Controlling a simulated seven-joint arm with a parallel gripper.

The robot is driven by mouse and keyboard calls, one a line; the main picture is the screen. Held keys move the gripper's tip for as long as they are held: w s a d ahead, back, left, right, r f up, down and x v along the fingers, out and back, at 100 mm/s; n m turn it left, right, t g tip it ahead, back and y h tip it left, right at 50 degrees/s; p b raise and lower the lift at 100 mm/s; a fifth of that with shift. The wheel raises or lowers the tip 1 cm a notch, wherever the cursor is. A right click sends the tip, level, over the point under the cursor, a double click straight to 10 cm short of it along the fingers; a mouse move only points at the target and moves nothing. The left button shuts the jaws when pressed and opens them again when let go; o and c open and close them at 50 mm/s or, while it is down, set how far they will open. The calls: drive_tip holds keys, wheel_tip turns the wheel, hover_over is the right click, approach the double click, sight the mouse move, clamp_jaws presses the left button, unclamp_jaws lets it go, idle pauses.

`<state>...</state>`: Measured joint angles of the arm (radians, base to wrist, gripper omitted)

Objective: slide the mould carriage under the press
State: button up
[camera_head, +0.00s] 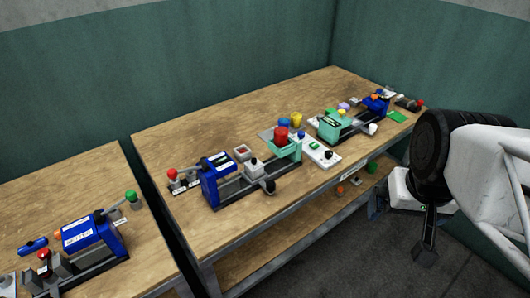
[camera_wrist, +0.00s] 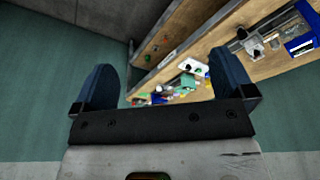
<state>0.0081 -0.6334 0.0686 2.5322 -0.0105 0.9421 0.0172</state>
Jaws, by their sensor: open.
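Three presses with rails stand on the wooden tables. The middle one has a blue block (camera_head: 216,181) at its left, a green housing (camera_head: 286,149) with a red top at its right, and rails between. A small grey-white block (camera_head: 254,170), apparently the mould carriage, sits on these rails between the two, near a black knob (camera_head: 269,186). A similar grey block (camera_wrist: 252,43) and blue block (camera_wrist: 301,45) show in the wrist view. My gripper (camera_head: 402,228) is open and empty, off the table's front right edge, well away from the carriage. It also shows in the wrist view (camera_wrist: 163,65).
Another press, with a green body (camera_head: 334,126) and blue block (camera_head: 376,103), stands at the right. A third, with a blue block (camera_head: 86,236), is on the separate left table. A white control box (camera_head: 321,153) sits near the front edge. A lower shelf (camera_head: 270,262) runs below.

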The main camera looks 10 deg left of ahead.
sight(271, 184)
drive_tip(key=c, duration=0.4)
drive_tip(key=shift+w+d+f, duration=0.1)
drive_tip(key=shift+w, duration=0.05)
drive_tip(key=c, duration=0.3)
drive_tip(key=shift+w+f+n+h, duration=0.15)
drive_tip(key=shift+w+n+h, duration=0.15)
drive_tip(key=shift+n, duration=0.1)
drive_tip(key=shift+c, duration=0.3)
drive_tip(key=w+a+f+n+t+h, duration=0.25)
drive_tip(key=w+f+n, duration=0.25)
drive_tip(key=w+n, duration=0.35)
drive_tip(key=w+a+f+n+t+h, duration=0.2)
drive_tip(key=w+f+n+h, duration=0.2)
drive_tip(key=w+n, duration=0.45)
drive_tip(key=w+a+f+n+t+y, duration=0.2)
drive_tip(key=a+f+n, duration=0.4)
drive_tip(key=a, duration=0.1)
drive_tip(key=w+a+f+n+t+y, duration=0.2)
drive_tip(key=a+f+n+y, duration=0.1)
drive_tip(key=a+f+n, duration=0.3)
drive_tip(key=w+a+f+n+t+y, duration=0.2)
drive_tip(key=a+f+n, duration=0.4)
drive_tip(key=a, duration=0.3)
drive_tip(key=shift+w+a+t, duration=0.25)
drive_tip(key=shift+w, duration=0.05)
drive_tip(key=shift+w, duration=0.15)
